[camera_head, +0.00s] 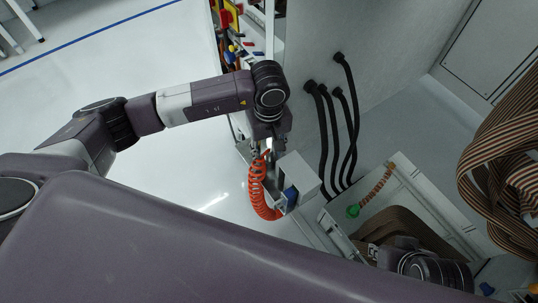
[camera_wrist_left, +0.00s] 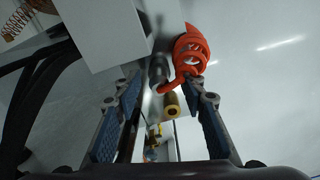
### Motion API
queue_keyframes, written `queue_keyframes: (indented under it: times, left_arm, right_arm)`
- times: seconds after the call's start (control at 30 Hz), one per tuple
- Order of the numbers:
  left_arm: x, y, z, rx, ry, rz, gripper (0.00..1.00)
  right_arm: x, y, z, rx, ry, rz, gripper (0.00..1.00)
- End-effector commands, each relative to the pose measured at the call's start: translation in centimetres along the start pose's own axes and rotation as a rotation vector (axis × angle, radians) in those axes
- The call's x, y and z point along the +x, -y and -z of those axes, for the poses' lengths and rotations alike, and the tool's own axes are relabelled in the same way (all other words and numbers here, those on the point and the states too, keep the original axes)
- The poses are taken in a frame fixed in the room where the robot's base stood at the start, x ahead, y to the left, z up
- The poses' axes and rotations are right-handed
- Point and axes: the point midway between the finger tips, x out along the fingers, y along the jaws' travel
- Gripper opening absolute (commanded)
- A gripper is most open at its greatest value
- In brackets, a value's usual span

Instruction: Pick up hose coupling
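An orange coiled hose (camera_head: 260,190) hangs beside a small grey box in the head view. It also shows in the left wrist view (camera_wrist_left: 190,52), where its end runs to a short brass-coloured hose coupling (camera_wrist_left: 171,105). My left gripper (camera_wrist_left: 160,88) is open, with one blue-padded finger on each side of the coupling in the picture. I cannot tell whether a finger touches it. In the head view my left gripper (camera_head: 262,148) points down at the top of the hose, partly hidden by the wrist. My right arm shows low at the right; its gripper's opening cannot be made out.
A grey box (camera_head: 298,178) stands right beside the hose. Black cables (camera_head: 325,120) come out of the wall behind. An open bin (camera_head: 405,190) holding a green-ended coil is at the right. A striped hose bundle (camera_head: 505,150) hangs far right.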

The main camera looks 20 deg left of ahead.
Motion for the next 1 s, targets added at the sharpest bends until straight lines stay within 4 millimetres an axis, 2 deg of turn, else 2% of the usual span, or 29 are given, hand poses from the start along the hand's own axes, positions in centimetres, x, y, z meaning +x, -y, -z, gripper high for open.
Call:
queue_keyframes:
  times: [0.07,0.27,0.63,1.0]
  left_arm:
    - [0.73,-0.06,-0.04,0.000,0.001,-0.002,0.38]
    - [0.73,-0.10,-0.02,0.001,0.000,-0.003,0.38]
    - [0.70,-0.10,-0.03,0.000,0.001,-0.003,0.00]
    - [0.24,-0.14,0.01,0.000,0.000,-0.004,0.00]
  right_arm:
    - [0.20,0.07,0.50,-0.001,-0.020,0.001,0.15]
    - [0.15,0.08,0.62,-0.001,-0.024,0.001,0.15]
    - [0.15,0.06,0.59,-0.001,-0.023,0.001,0.15]
    - [0.04,0.06,0.54,-0.001,-0.020,0.001,0.15]
